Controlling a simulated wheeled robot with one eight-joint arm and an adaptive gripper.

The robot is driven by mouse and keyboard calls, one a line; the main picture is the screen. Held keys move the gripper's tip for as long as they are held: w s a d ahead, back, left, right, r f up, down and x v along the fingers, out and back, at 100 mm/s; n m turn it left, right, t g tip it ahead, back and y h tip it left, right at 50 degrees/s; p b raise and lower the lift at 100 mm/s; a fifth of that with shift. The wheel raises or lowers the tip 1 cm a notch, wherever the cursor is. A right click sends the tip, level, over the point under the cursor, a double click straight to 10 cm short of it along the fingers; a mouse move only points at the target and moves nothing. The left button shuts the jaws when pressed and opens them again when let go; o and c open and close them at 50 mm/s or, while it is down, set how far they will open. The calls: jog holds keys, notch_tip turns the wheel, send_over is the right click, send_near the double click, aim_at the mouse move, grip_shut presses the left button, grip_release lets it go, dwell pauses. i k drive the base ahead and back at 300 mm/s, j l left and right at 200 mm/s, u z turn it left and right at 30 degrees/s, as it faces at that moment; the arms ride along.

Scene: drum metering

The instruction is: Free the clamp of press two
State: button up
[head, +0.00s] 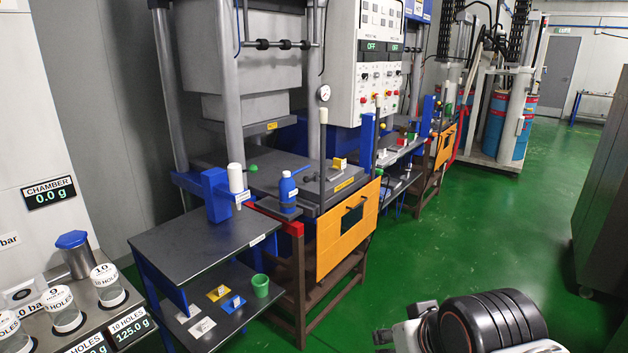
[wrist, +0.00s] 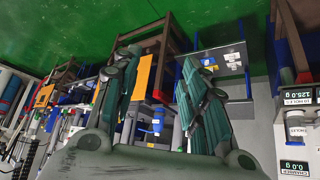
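The nearer press (head: 255,180) stands left of centre in the head view, with an orange front guard (head: 347,228) and a red block (head: 292,228) at its front corner. A farther press (head: 440,148) stands beyond the control cabinet, with its own smaller orange guard (head: 444,146). I cannot read which is press two, and I cannot make out a clamp for certain. My gripper (wrist: 160,68) shows in the wrist view with its fingers spread and nothing between them. Both presses look distant from it, and the wrist picture is upside down.
A dark side table (head: 205,238) with a blue bottle (head: 288,190) beyond it and a green cup (head: 260,285) on its lower shelf adjoins the nearer press. A control cabinet (head: 380,60) reads OFF twice. Green floor (head: 485,225) lies clear right of the presses, before a grey cabinet (head: 603,180).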

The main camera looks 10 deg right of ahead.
aim_at(306, 179)
jog(key=i+j, duration=0.2)
jog(key=i, duration=1.1)
jog(key=i+j, duration=0.15)
jog(key=i, duration=0.75)
